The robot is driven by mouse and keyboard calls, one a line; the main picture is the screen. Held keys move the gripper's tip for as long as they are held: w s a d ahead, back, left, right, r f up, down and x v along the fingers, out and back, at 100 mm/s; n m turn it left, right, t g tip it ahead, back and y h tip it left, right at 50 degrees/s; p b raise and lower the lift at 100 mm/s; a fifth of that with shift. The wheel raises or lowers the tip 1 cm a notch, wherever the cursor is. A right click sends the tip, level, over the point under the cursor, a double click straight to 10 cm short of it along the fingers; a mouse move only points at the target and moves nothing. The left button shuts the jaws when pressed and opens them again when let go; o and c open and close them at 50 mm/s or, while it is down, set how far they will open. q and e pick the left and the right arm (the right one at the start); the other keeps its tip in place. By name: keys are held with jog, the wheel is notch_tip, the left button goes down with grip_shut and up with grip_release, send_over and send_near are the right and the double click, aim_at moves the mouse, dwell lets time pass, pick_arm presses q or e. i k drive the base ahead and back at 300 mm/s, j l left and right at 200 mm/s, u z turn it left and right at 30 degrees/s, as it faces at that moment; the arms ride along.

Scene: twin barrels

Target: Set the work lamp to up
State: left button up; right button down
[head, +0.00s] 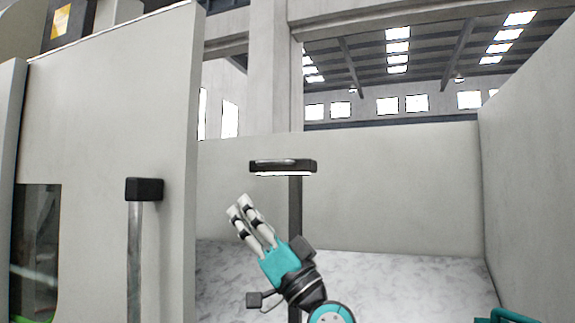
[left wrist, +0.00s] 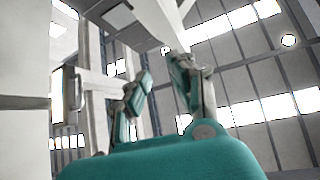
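The work lamp (head: 284,166) is a flat dark head with a bar on top and a bright white underside. It looks about level on a dark upright post (head: 295,215). My left gripper (head: 238,206) is left of the post and below the lamp head, with its fingers pointing up and left. It appears apart from the lamp. In the left wrist view the two fingers (left wrist: 158,72) stand apart with nothing between them. I cannot tell for certain where the lamp is in that view.
A pale machine wall (head: 110,110) with an upright grey handle bar (head: 134,250) stands on the left. A low light partition (head: 400,185) runs behind the lamp, and another wall (head: 530,170) closes the right side. A marbled surface (head: 420,275) lies below, mostly clear.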

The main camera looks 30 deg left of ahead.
aim_at(299, 167)
jog(key=i, duration=0.9)
